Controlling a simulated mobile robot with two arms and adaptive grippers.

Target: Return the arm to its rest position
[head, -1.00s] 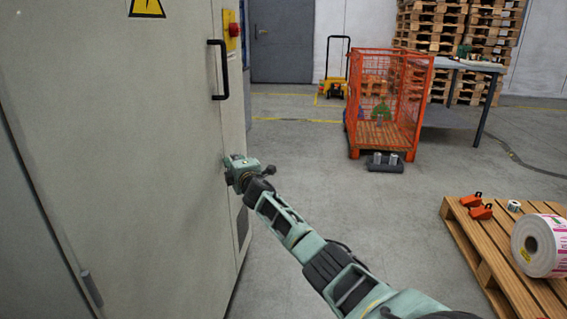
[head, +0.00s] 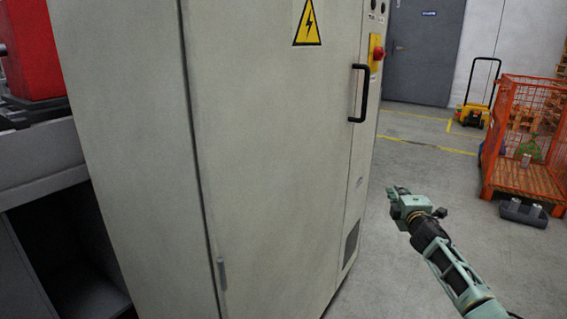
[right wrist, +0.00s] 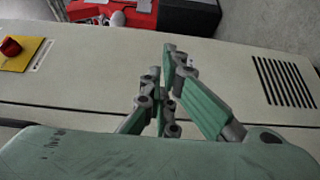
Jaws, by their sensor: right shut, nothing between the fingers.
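My right arm reaches in from the lower right of the head view. Its green gripper (head: 398,192) is beside the right edge of the grey cabinet (head: 275,170), below the black door handle (head: 359,93). In the right wrist view the fingers of my right gripper (right wrist: 168,62) are shut with nothing between them, in front of the cabinet's side panel. I cannot tell from the head view how far the gripper is from the cabinet. My left gripper is not in view.
A red emergency button on a yellow plate (head: 377,52) is on the cabinet's edge. An orange mesh cage (head: 527,130) and a yellow pallet truck (head: 474,112) stand at the right and back. Open floor (head: 420,165) lies between cabinet and cage. A red machine part (head: 32,50) is at the left.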

